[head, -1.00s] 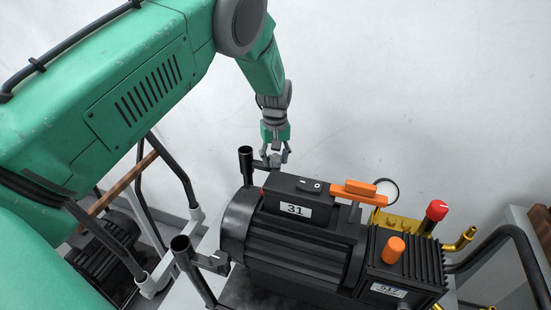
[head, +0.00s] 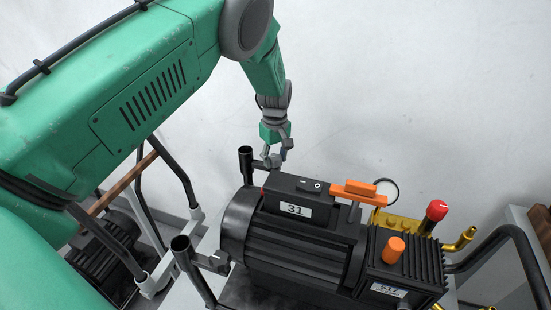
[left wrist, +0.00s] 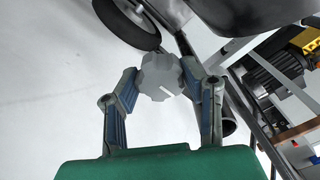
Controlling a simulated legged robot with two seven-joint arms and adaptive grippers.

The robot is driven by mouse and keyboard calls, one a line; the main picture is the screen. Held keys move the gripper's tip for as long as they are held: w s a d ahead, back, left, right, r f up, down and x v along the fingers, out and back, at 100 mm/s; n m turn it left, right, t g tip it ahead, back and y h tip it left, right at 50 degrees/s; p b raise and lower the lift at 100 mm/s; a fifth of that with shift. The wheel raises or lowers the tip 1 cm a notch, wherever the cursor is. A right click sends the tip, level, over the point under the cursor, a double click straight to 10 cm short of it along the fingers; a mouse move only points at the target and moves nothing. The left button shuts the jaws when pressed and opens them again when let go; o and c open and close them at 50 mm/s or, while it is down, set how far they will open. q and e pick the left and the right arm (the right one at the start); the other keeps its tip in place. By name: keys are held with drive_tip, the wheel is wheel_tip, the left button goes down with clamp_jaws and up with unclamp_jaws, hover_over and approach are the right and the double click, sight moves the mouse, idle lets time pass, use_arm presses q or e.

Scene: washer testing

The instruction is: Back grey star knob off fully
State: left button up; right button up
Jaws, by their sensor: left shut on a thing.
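The grey star knob (left wrist: 160,77) shows in the left wrist view, with lobes around its rim and a pale mark on its face. My left gripper (left wrist: 158,90) has one finger on each side of it and is shut on it. In the head view my left gripper (head: 274,158) is just behind the black pump, beside a black upright tube; the knob is mostly hidden there by the fingers. The knob's stem and whatever lies behind it cannot be made out. My right gripper is not in view.
The black pump (head: 300,245) labelled 31 stands on a cart, with an orange handle (head: 354,192), an orange cap (head: 393,250) and a red knob (head: 437,210). Black open tubes (head: 246,165) rise near my left gripper. A wheel (left wrist: 128,22) shows in the wrist view.

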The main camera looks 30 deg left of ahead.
sight(276, 156)
use_arm(q)
drive_tip(key=o, duration=1.1)
drive_tip(key=shift+w+f, duration=0.1)
drive_tip(key=shift+w, duration=0.05)
drive_tip(key=shift+o, duration=0.2)
wheel_tip(276, 156, up, 12)
drive_tip(key=shift+f, duration=0.1)
